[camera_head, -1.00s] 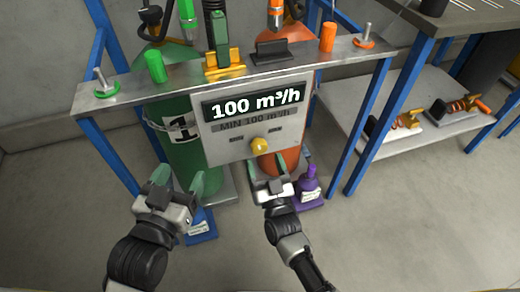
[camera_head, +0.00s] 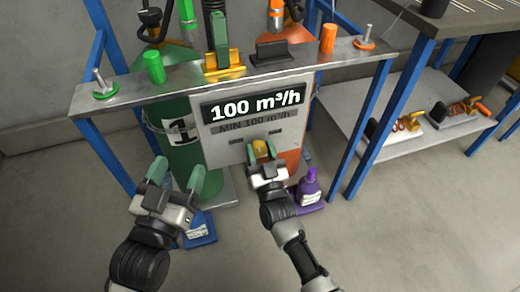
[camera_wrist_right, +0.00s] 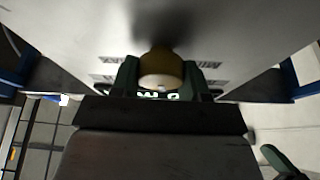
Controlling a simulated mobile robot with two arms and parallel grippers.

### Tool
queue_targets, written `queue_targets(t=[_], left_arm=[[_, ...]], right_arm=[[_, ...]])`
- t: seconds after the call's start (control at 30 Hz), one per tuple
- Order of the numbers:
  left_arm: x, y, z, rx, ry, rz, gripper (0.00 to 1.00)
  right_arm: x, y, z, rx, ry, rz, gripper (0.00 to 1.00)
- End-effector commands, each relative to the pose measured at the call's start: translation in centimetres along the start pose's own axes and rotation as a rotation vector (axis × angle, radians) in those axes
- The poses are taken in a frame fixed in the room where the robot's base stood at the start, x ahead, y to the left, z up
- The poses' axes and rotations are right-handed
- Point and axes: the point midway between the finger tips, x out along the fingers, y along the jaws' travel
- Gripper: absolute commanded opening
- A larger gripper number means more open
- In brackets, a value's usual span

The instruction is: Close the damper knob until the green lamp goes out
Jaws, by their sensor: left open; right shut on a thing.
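The yellow damper knob (camera_head: 260,147) sits on the front of a grey panel (camera_head: 217,146) below a display (camera_head: 253,104) reading "100 m³/h". My right gripper (camera_head: 261,151) is shut on the knob, with one finger on each side. In the right wrist view the knob (camera_wrist_right: 161,70) lies between the two green fingers (camera_wrist_right: 161,78). My left gripper (camera_head: 178,172) is open and empty, lower left of the panel, in front of the green cylinder. I cannot pick out a lit green lamp for certain.
The panel hangs below a metal shelf (camera_head: 125,93) carrying a green peg (camera_head: 155,67) and an orange peg (camera_head: 328,39). A green gas cylinder (camera_head: 190,157) stands behind. A purple bottle (camera_head: 309,188) stands at lower right. The floor at the left is clear.

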Motion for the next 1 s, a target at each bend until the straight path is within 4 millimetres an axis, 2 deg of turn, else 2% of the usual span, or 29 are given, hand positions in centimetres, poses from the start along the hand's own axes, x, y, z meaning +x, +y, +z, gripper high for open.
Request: queue_targets(t=[0.13,0.53,0.9,0.93,1.0], left_arm=[[0.0,0.0,0.1,0.0,-0.015,-0.001,0.69],[-1.5,-0.8,4.1,0.006,-0.358,-0.02,0.69],[-1.7,-0.9,4.6,0.007,-0.389,-0.022,0.69],[-1.7,-0.9,4.6,0.007,-0.389,-0.022,0.69],[-1.7,-0.9,4.6,0.007,-0.389,-0.022,0.69]], right_arm=[[0.0,0.0,-0.1,-0.017,0.0,-0.007,0.21],[0.0,0.0,0.0,-0.223,-0.002,-0.092,0.22],[-0.1,-0.1,0.1,-0.244,-0.001,-0.101,0.22],[-0.1,-0.1,0.1,-0.244,-0.001,-0.101,0.47],[-0.1,-0.1,0.1,-0.243,-0.001,-0.101,0.57]])
